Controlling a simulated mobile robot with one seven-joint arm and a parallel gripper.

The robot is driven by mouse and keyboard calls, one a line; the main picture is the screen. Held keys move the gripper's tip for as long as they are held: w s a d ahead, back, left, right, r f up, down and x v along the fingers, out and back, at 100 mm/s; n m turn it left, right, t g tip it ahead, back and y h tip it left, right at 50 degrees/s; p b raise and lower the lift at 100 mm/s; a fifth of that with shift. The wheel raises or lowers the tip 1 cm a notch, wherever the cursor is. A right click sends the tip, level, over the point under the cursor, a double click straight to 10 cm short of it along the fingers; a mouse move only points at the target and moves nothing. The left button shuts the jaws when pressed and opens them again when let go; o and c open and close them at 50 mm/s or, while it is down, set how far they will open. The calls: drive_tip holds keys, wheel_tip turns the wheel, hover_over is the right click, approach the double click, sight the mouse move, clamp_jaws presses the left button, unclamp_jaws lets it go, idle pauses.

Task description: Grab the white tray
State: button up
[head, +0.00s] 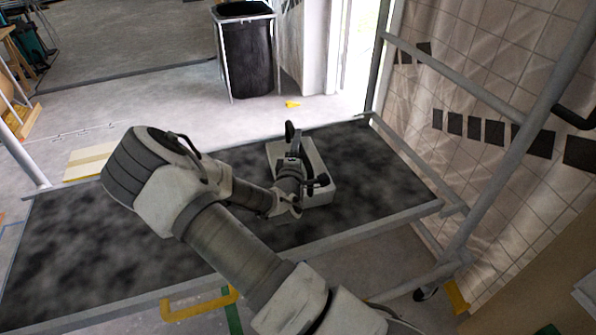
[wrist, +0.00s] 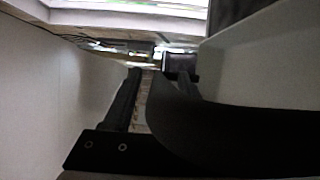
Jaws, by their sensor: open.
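The white tray (head: 321,194) is a shallow, light box lying on the dark, mottled platform (head: 110,245) near its right end. My gripper (head: 303,163) is at the tray, above and partly in front of it in the head view, hiding part of its inside and left side. In the wrist view my gripper's dark fingers (wrist: 158,92) stand apart, with a gap between them. Pale, smooth surfaces fill the left and right of that view; I cannot tell for sure that they are tray walls. I cannot tell whether a finger touches the tray.
Metal rails (head: 455,88) rise along the platform's right side, by a tiled wall (head: 490,75). A grey bar (head: 330,243) runs along its front edge. A black bin (head: 247,60) stands behind. A light board (head: 88,162) lies at the left. The platform's left part is clear.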

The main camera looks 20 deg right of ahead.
drive_tip(key=shift+w+d, duration=0.2)
drive_tip(key=shift+w, duration=0.1)
clamp_jaws()
drive_tip(key=shift+r, duration=0.1)
idle(1.1)
